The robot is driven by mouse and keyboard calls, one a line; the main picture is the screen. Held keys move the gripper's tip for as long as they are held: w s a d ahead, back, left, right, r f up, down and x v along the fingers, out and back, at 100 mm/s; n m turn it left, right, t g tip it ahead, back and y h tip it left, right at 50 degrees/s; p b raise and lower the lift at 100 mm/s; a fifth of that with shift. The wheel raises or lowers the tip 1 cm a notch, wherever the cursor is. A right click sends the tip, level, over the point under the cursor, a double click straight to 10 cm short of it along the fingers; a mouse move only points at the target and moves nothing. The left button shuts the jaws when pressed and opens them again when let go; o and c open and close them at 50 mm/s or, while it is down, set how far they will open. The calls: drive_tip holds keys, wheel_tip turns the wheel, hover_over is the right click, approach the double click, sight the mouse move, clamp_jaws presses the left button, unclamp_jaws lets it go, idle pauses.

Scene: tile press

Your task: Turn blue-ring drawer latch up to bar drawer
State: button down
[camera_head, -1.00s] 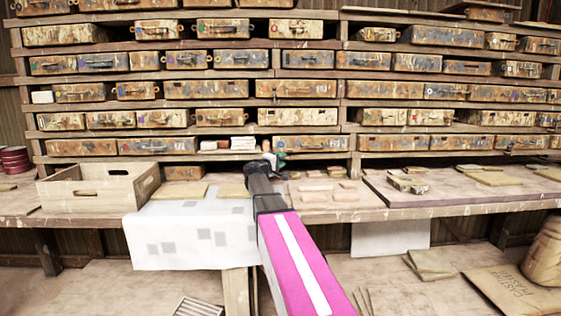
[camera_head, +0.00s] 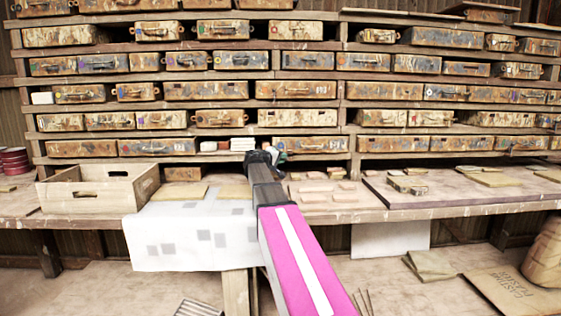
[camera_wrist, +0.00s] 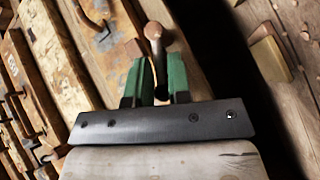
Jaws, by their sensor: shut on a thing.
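My gripper (camera_wrist: 158,75) has two green fingers, closed around a brownish, round-ended latch (camera_wrist: 154,34) in the wrist view. The latch points toward the top of that picture, with its knob showing beyond the fingertips. In the head view my gripper (camera_head: 276,157) is at the lowest drawer row, mostly hidden behind my own arm. A drawer (camera_head: 312,143) with a mottled brown front is just right of it. I cannot make out a blue ring beside the latch in either view.
Shelves of mottled drawers fill the wall. An open wooden crate (camera_head: 98,188) stands on the bench at left. Tiles (camera_head: 328,192) lie on the bench right of my arm. Small white and red stacks (camera_head: 240,144) sit in the shelf left of my gripper.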

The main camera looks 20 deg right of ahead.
drive_tip(key=shift+r, duration=0.15)
drive_tip(key=c, duration=1.2)
unclamp_jaws()
drive_tip(key=shift+s, duration=0.1)
drive_tip(key=v, duration=1)
drive_tip(key=shift+s+a+r, duration=0.15)
drive_tip(key=shift+a+r, duration=0.1)
drive_tip(key=shift+a, duration=0.05)
